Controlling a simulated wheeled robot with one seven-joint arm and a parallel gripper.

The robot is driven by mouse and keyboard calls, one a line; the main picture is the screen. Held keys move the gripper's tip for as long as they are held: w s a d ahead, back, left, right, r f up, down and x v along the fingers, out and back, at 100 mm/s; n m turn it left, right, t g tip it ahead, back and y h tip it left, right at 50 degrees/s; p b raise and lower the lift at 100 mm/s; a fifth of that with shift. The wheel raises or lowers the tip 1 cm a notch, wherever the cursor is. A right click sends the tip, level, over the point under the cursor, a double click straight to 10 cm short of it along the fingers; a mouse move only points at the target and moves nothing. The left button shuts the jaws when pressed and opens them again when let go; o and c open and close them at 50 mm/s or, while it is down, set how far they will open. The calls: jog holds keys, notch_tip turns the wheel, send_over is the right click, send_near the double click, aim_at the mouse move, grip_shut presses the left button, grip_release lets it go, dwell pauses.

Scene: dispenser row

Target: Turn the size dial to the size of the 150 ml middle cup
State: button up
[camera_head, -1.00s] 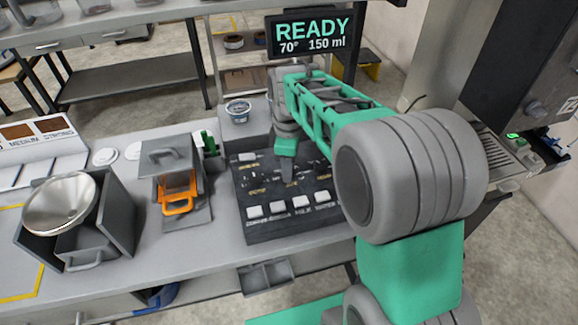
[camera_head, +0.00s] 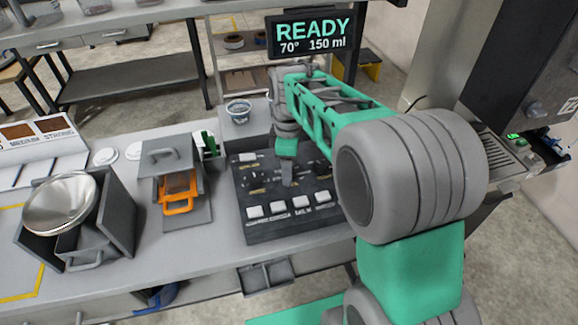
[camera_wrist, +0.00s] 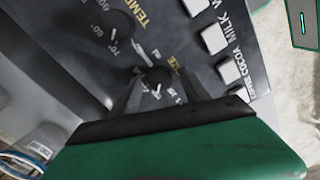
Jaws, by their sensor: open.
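The black control panel (camera_head: 250,228) stands on the bench, with dials and a row of white buttons. The size dial (camera_wrist: 159,77) shows in the wrist view as a small round black knob with a white pointer line and printed marks around it. My gripper (camera_head: 288,184) points down over the panel. In the wrist view its two dark fingers (camera_wrist: 158,92) are apart, one on each side of the dial. I cannot tell whether they touch it. The display (camera_head: 312,36) above reads READY, 70° and 150 ml.
The temperature dial (camera_wrist: 113,25) sits beside the size dial. White buttons (camera_wrist: 214,38) line the panel's other side. Left of the panel stand an orange-handled box (camera_head: 178,200) and a metal funnel bowl (camera_head: 60,205). A small cup (camera_head: 238,110) stands behind the panel.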

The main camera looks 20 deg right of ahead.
notch_tip(320, 180, up, 8)
jog(key=shift+f+b, duration=0.1)
jog(key=shift+b, duration=0.25)
jog(key=s+m, duration=0.2)
jog(key=s, duration=0.1)
jog(key=s+f+m+t, duration=0.1)
jog(key=s+m, duration=0.2)
jog(key=s+m+t, duration=0.1)
jog(key=s+m, duration=0.2)
jog(key=shift+f, duration=0.25)
jog(key=s+f+m, duration=0.1)
jog(key=s+f+m+t, duration=0.1)
jog(key=s+m, duration=0.1)
jog(key=s+f+m, duration=0.1)
jog(key=s+m, duration=0.1)
jog(key=shift+f, duration=0.45)
